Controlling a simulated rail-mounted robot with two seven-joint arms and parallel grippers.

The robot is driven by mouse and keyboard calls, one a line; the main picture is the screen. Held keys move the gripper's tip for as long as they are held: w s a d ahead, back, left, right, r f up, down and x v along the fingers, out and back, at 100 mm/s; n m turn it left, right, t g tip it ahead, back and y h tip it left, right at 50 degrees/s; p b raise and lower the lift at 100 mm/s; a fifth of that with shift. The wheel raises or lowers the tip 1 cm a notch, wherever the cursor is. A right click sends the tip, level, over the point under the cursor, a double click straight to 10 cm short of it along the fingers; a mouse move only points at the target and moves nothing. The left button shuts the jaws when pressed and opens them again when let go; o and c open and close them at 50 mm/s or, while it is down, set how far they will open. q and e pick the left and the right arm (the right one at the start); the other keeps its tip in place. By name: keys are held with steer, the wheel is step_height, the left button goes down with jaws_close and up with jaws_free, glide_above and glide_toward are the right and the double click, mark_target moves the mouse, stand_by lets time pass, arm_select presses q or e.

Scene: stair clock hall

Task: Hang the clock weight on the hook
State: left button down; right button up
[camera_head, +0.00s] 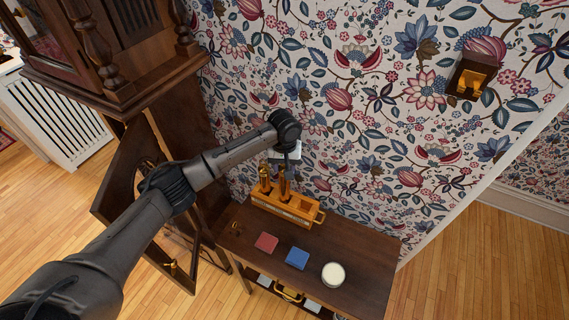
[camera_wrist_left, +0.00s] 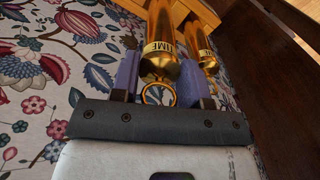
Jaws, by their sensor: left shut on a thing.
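The brass clock weight marked TIME (camera_wrist_left: 160,50) is between the two fingers of my left gripper (camera_wrist_left: 160,90), which is shut on its top end, by a ring. I cannot make out the clock's hook. My right gripper is out of view.
The tall dark clock case (camera_head: 110,60) stands at the left with its door (camera_head: 125,185) open. The side table (camera_head: 350,255) holds a red block (camera_head: 266,243), a blue block (camera_head: 297,258) and a white-topped round jar (camera_head: 333,274). A brass fitting (camera_head: 472,77) is on the wall.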

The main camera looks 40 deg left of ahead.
mark_target(284, 185)
arm_select(q)
step_height(284, 185, down, 4)
steer(key=shift+f, duration=0.1)
stand_by(0.5)
steer(key=c, duration=1.1)
jaws_free()
steer(key=shift+f, duration=0.25)
steer(key=o, duration=0.5)
